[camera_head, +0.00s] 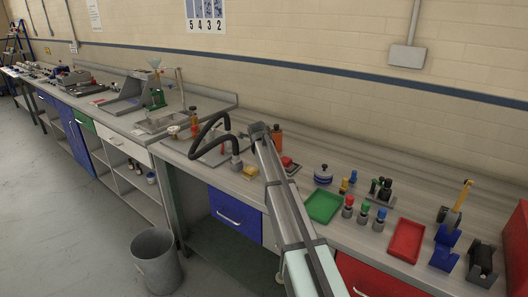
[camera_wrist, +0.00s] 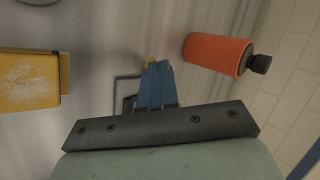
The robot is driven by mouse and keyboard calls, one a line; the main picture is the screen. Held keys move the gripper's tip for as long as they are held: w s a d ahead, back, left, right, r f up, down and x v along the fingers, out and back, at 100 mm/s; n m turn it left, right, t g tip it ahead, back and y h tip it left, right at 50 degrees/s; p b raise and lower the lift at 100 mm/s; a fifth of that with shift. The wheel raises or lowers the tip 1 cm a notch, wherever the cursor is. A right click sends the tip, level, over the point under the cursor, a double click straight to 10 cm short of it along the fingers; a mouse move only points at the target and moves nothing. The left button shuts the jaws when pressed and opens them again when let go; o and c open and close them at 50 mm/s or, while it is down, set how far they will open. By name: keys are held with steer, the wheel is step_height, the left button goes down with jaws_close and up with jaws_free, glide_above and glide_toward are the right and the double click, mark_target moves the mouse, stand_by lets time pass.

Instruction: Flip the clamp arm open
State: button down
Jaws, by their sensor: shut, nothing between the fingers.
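My gripper (camera_wrist: 157,66) is shut and empty in the wrist view, its blue fingers pressed together. A small yellowish part and a dark frame-like piece (camera_wrist: 128,104) show by the fingers; I cannot tell what they are or whether there is contact. In the head view my arm reaches over the bench towards the wall, and its end hides what lies under it. A device with an upright orange lever (camera_head: 464,193) stands at the bench's right, well apart from my gripper. I cannot tell for sure whether that lever is the clamp arm.
A black curved hose (camera_head: 207,124) stands left of my arm. A green tray (camera_head: 323,207), small bottles and a red tray (camera_head: 405,240) are on the right.

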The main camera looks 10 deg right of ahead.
steer(key=shift+d, duration=0.2)
steer(key=shift+s+d, duration=0.15)
steer(key=shift+d, duration=0.5)
steer(key=shift+s, duration=0.1)
steer(key=shift+s+a, duration=0.2)
steer(key=shift+s, duration=0.1)
steer(key=s, duration=0.1)
steer(key=s+a, duration=0.1)
steer(key=s+r, duration=0.1)
steer(key=shift+s+a+r, duration=0.1)
steer(key=shift+s+a, duration=0.15)
steer(key=shift+a, duration=0.15)
steer(key=a+v, duration=0.1)
steer(key=v, duration=0.8)
steer(key=shift+w+r, duration=0.15)
steer(key=shift+w, duration=0.15)
